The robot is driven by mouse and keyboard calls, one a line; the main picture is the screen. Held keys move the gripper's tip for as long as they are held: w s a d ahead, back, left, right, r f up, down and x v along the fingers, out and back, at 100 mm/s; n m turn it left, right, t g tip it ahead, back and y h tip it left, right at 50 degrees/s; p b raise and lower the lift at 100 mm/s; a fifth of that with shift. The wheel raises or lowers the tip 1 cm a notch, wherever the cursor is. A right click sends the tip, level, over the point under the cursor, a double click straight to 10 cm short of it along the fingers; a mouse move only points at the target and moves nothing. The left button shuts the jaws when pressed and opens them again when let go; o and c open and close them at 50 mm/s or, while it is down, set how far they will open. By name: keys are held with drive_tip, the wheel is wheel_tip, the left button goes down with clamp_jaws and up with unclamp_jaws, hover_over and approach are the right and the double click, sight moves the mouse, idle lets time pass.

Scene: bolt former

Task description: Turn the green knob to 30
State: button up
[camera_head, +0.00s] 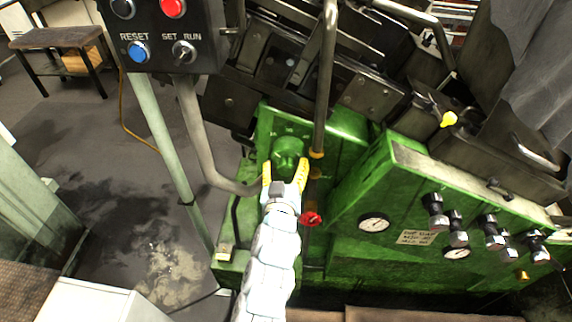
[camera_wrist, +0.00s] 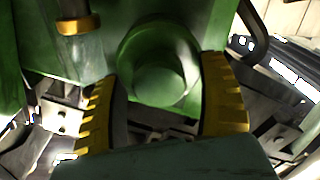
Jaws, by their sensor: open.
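The green knob (camera_head: 287,152) sits on the green machine panel, just beyond my gripper in the head view. In the wrist view the round knob (camera_wrist: 160,68) shows between and beyond my fingers. My gripper (camera_head: 285,175) has yellow ridged fingers and is open, with one finger to each side of the knob. In the wrist view the gripper (camera_wrist: 163,105) shows a clear space between its fingers. Whether the fingers touch the knob is not clear. Marks around the knob are too small to read.
A vertical metal pipe (camera_head: 325,80) stands close to the right of the knob. A red valve handle (camera_head: 311,219) lies below right of it. A control box (camera_head: 165,35) with RESET and SET RUN hangs upper left. Gauges (camera_head: 373,223) and several black knobs are at right.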

drive_tip(key=shift+f, duration=0.1)
drive_tip(key=c, duration=1.2)
drive_tip(key=m+b, duration=0.2)
drive_tip(key=m, duration=0.1)
drive_tip(key=shift+f+m, duration=0.1)
drive_tip(key=shift+m, duration=0.2)
drive_tip(key=m+b, duration=0.1)
drive_tip(key=m, duration=0.4)
drive_tip(key=shift+d, duration=0.1)
drive_tip(key=o, duration=1.2)
